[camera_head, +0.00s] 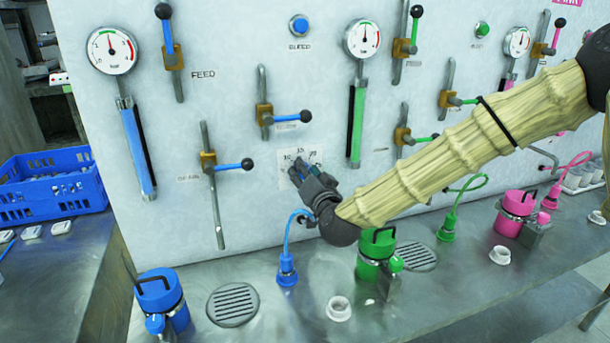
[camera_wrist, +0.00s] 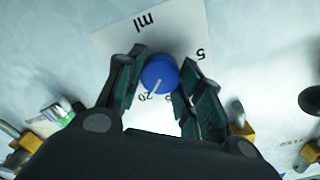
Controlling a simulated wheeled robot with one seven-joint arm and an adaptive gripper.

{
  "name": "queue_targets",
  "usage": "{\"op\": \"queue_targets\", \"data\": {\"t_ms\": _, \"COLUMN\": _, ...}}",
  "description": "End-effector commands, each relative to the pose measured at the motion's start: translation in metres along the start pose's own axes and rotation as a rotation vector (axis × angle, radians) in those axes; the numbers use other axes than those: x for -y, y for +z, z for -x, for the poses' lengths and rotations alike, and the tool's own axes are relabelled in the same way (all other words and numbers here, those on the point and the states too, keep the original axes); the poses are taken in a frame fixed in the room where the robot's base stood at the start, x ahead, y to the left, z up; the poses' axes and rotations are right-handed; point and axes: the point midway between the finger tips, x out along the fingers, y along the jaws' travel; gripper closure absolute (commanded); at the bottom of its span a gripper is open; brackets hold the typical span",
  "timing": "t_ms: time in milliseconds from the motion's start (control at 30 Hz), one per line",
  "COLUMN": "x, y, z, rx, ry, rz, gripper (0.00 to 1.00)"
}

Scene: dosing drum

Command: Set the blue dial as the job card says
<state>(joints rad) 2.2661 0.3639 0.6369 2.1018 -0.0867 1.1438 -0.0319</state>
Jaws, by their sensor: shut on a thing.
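The blue dial (camera_wrist: 160,73) is a round knob on a white scale plate (camera_wrist: 115,45), with "ml", "5" and "20" readable in the wrist view. Its white pointer line is directed towards the "20" mark. My gripper (camera_wrist: 159,80) is shut on the dial, one finger on each side. In the head view, my gripper (camera_head: 303,173) is at the panel, in front of the scale plate (camera_head: 285,156), and hides most of the dial. Part of the scale is hidden by my fingers. I cannot make out a job card.
Levers with blue handles (camera_head: 292,117) stick out above and left of the dial. A blue hose plug (camera_head: 287,268), a blue canister (camera_head: 162,297) and a green canister (camera_head: 375,255) stand on the steel bench below. A blue crate (camera_head: 52,182) sits at far left.

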Motion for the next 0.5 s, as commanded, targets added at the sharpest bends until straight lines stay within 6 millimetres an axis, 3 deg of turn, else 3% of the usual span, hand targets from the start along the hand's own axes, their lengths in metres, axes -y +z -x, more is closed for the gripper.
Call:
{"op": "queue_targets", "data": {"t_ms": 100, "x": -0.0004, "y": -0.0013, "z": -0.0002, "rx": -0.002, "ry": 0.001, "rz": 0.0, "gripper": 0.87}}
{"op": "queue_targets", "data": {"t_ms": 133, "x": -0.0005, "y": -0.0013, "z": -0.0002, "rx": -0.002, "ry": 0.001, "rz": 0.0, "gripper": 0.62}}
{"op": "queue_targets", "data": {"t_ms": 233, "x": -0.0004, "y": -0.0012, "z": -0.0002, "rx": -0.002, "ry": 0.001, "rz": 0.001, "gripper": 0.43}}
{"op": "queue_targets", "data": {"t_ms": 500, "x": -0.0002, "y": -0.0004, "z": -0.0001, "rx": -0.001, "ry": 0.0, "rz": 0.001, "gripper": 0.42}}
